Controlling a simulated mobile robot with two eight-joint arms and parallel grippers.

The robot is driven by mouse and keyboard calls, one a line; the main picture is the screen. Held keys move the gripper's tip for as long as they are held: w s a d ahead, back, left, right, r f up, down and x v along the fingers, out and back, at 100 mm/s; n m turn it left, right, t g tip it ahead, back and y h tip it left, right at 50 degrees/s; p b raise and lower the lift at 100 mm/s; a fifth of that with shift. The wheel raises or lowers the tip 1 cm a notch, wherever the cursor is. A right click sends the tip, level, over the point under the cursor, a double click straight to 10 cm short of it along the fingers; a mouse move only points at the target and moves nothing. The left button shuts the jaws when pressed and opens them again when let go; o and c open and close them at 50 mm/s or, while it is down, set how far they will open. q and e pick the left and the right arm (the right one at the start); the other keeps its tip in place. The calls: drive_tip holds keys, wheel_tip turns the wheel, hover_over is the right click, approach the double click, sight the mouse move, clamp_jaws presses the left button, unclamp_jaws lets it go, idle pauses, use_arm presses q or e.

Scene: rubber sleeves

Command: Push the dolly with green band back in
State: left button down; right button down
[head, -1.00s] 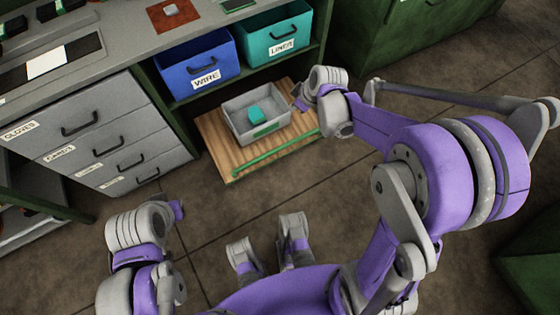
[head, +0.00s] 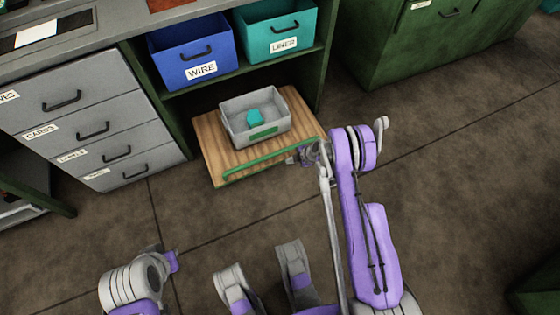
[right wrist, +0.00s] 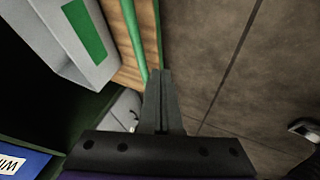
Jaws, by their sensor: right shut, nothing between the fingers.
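The dolly (head: 212,137) is a low wooden board with a green band (head: 270,158) along its front edge. It sticks out from under the shelf with the blue and teal bins. A grey bin (head: 281,122) with a green label and a teal block (head: 255,117) inside stands on it. My right gripper (head: 298,157) is at the right end of the band, close to the dolly's front edge; I cannot tell if it touches. In the right wrist view its fingers (right wrist: 161,75) are together and empty beside the green band (right wrist: 135,40). My left gripper (head: 172,262) is low at the left, its fingers unclear.
A blue bin marked WIRE (head: 193,50) and a teal bin marked LINER (head: 276,28) stand on the shelf above the dolly. A grey drawer unit (head: 90,120) is to the left, a green cabinet (head: 405,45) to the right. The floor in front is clear.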

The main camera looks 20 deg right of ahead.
drive_tip(key=w+a+f+b, duration=0.3)
drive_tip(key=w+f, duration=0.5)
drive_tip(key=shift+a+f+b, duration=0.3)
drive_tip(key=shift+b, duration=0.05)
drive_tip(key=shift+r, duration=0.1)
